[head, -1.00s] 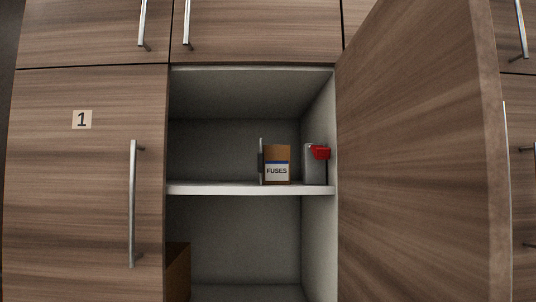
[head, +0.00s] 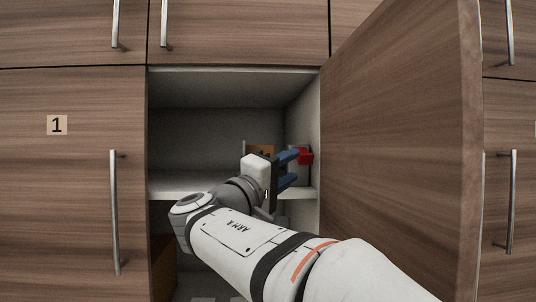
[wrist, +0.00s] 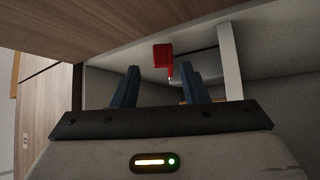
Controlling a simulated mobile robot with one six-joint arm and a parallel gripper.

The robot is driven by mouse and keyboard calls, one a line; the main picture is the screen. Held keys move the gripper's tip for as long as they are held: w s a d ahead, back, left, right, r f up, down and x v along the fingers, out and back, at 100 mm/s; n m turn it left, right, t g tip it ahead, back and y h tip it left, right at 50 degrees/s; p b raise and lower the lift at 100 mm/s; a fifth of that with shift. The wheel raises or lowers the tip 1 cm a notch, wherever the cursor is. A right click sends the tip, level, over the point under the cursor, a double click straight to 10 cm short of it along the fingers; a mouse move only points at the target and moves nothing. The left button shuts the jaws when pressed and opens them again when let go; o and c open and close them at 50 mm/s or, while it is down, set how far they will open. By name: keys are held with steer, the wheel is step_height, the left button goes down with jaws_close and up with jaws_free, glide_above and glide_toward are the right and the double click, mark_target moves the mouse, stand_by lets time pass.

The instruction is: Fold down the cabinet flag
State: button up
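The red flag (head: 306,156) sits on a small grey box (head: 304,175) on the cabinet shelf, against the right inner wall. My gripper (head: 293,169) reaches into the cabinet with two blue fingers spread apart. In the wrist view my gripper (wrist: 160,82) is open and empty, and the flag appears just beyond the gap between the fingertips. I cannot tell whether a finger touches the flag. The fingers partly hide the grey box.
The brown fuses box (head: 261,149) stands left of the grey box, mostly hidden by my gripper. The open wooden door (head: 400,150) stands close on the right. The white shelf (head: 170,184) is clear at left. A brown box (head: 162,265) sits below.

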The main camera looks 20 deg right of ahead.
mark_target(304, 158)
steer(key=p+x, duration=0.2)
steer(key=x, duration=0.4)
steer(key=shift+c, duration=0.2)
jaws_close()
